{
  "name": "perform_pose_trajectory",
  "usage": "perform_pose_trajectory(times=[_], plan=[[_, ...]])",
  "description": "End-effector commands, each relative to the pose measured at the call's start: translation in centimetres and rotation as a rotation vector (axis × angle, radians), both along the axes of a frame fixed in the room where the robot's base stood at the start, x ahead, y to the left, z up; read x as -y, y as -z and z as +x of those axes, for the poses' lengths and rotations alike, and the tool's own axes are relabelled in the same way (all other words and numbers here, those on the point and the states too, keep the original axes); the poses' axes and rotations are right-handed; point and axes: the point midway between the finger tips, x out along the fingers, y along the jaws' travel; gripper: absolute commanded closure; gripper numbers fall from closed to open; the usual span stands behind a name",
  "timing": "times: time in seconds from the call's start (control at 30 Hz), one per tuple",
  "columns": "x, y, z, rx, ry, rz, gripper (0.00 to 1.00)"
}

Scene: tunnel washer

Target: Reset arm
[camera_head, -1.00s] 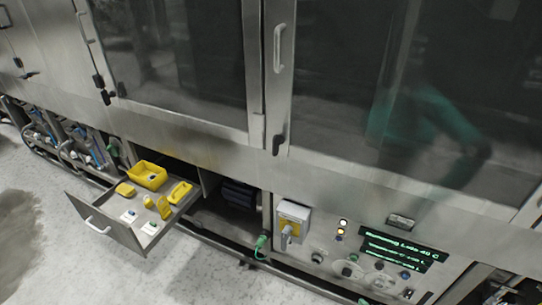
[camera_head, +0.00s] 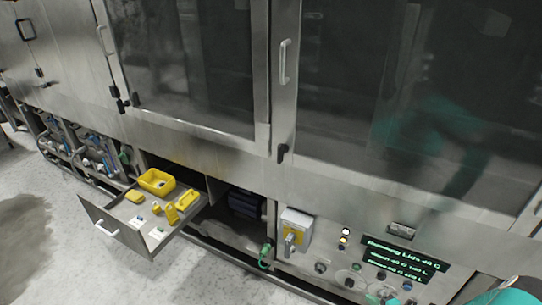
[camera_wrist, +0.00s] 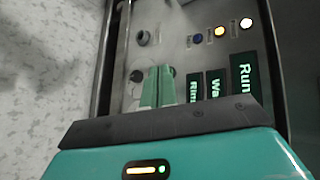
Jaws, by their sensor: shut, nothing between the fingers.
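My gripper (camera_wrist: 158,86) shows in the wrist view as two green fingers side by side, closed together with nothing between them. Behind the fingers is the washer's control panel (camera_wrist: 185,52), with a lit display (camera_wrist: 243,85) and several round buttons. The fingers cover part of the panel, and I cannot tell how far off it is. In the head view a green part of my arm (camera_head: 505,297) shows at the bottom right corner, in front of the panel's lower right.
An open drawer (camera_head: 113,226) with yellow items juts out at the lower left. The tunnel washer's glass doors (camera_head: 190,65) are shut. A grey switch box (camera_head: 296,222) protrudes left of the display (camera_head: 398,258). Pale floor (camera_head: 75,270) lies clear at lower left.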

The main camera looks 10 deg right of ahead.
Motion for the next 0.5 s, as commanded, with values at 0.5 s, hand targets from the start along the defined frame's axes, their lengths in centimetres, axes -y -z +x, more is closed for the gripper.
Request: perform_pose_trajectory(times=[0.5], plan=[[-6.9, -19.2, 5.1, -0.069, -0.558, -0.201, 1.0]])
